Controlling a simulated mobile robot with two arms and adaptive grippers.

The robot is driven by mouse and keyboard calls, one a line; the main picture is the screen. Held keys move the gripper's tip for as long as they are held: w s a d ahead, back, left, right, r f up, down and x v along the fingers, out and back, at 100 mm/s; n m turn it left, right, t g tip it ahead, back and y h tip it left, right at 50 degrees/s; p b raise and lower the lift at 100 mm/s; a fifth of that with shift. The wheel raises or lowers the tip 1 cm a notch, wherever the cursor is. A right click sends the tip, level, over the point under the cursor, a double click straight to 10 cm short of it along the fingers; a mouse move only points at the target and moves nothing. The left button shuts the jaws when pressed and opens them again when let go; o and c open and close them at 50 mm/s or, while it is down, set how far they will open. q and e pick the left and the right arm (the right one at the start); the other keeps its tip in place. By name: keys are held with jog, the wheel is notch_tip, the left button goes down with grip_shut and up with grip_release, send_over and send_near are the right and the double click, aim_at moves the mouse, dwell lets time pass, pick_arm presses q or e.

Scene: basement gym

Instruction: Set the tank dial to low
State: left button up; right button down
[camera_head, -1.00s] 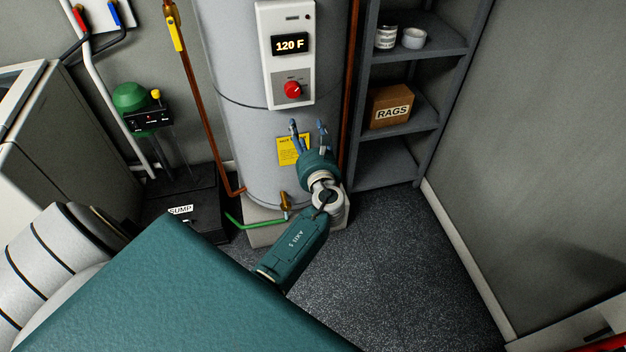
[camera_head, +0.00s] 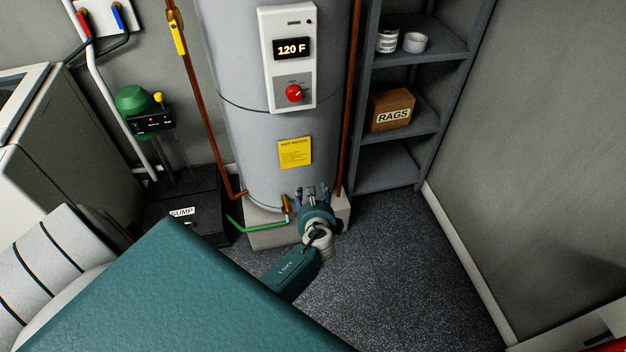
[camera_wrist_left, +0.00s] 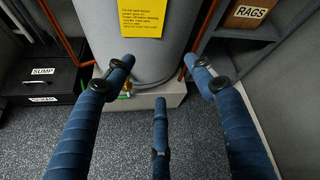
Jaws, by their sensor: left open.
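The tank (camera_head: 235,60) is a tall grey cylinder with a white control panel (camera_head: 307,15) on its front. The panel has a lit display (camera_head: 291,48) reading 120 F. Below the display is the red round dial (camera_head: 294,93) with a small white mark; its setting words are too small to read. My left gripper (camera_head: 312,191) is open and empty, low in front of the tank's base, well below the dial and not touching it. In the left wrist view its blue fingers (camera_wrist_left: 159,80) are spread towards the tank's foot. The dial is outside that view. My right gripper is not seen.
A yellow notice (camera_head: 295,153) is on the tank. Copper pipes (camera_head: 197,100) run beside it, and a brass valve (camera_head: 285,205) with a green hose is at its foot. A black sump box (camera_head: 160,225) stands left, a grey shelf (camera_head: 385,165) right. The floor (camera_head: 400,270) at right is clear.

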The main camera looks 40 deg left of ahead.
pick_arm(q)
jog(key=s+d+f+n+g+h, duration=0.1)
jog(key=s+d+f, duration=0.1)
jog(key=f, duration=0.3)
jog(key=shift+s+f, duration=0.4)
jog(key=shift+s, duration=0.2)
jog(key=s+d+f+n+g+h, duration=0.2)
jog(key=s+d+f+n+h, duration=0.15)
jog(key=s+f, duration=0.75)
jog(key=s+d+f+n+g+h, duration=0.1)
jog(key=s+f+n, duration=0.3)
jog(key=s, duration=0.7)
jog(key=s+d+f+n+g+h, duration=0.1)
jog(key=s+d+f+n+g, duration=0.2)
jog(key=s, duration=0.9)
jog(key=s+d+f+n+g+h, duration=0.1)
jog(key=s+d+f+n, duration=0.2)
jog(key=s+f+n, duration=0.3)
jog(key=s+f, duration=0.3)
jog(key=s, duration=0.2)
jog(key=shift+s+d+g, duration=0.15)
jog(key=shift+d+g, duration=0.1)
jog(key=shift+g, duration=0.15)
